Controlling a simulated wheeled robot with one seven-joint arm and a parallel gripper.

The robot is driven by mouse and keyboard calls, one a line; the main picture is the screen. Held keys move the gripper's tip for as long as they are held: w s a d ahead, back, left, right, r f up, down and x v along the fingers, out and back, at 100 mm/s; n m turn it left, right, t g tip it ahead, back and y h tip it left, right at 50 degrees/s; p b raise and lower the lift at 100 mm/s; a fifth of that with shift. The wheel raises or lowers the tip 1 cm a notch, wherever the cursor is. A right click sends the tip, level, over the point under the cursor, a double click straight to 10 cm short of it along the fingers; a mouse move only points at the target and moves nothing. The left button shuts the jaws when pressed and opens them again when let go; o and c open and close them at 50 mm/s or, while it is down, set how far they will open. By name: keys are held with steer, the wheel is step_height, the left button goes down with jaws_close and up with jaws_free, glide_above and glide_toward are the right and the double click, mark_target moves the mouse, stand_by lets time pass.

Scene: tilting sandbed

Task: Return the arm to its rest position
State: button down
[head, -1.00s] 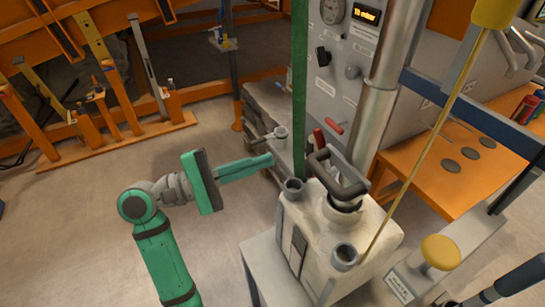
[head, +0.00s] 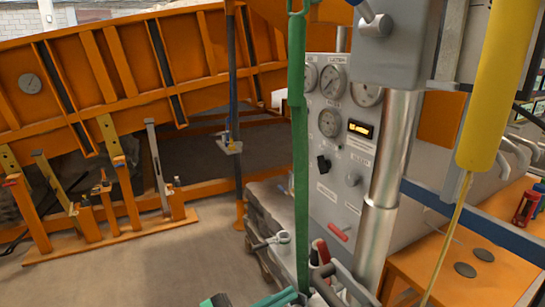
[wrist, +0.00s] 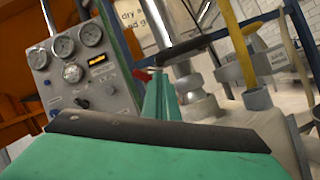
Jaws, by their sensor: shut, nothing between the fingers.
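My gripper (wrist: 160,98) reaches forward in the wrist view, its green fingers together and empty. In the head view only a small part of my gripper (head: 278,298) shows at the bottom edge, just left of the grey handle. The rest of my arm is below that picture. The fingers point toward the machine with the control panel (head: 335,150). I cannot tell how much space lies between the fingertips and the machine parts behind them.
A yellow cylinder (head: 490,90) hangs at the right. An orange table (head: 500,230) is behind it. Open floor (head: 130,270) lies at the left, before an orange frame (head: 110,60).

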steer(key=s+a+f+m+t+y, duration=0.1)
steer(key=s+f+m+t+y, duration=0.7)
steer(key=s+f+m+y, duration=0.6)
steer(key=s+f+y, duration=0.8)
steer(key=s+f, duration=0.6)
steer(key=f, duration=0.2)
steer(key=shift+s+a+m+t, duration=0.2)
steer(key=shift+s+m+t, duration=0.1)
steer(key=shift+t, duration=0.1)
steer(key=shift+s, duration=0.1)
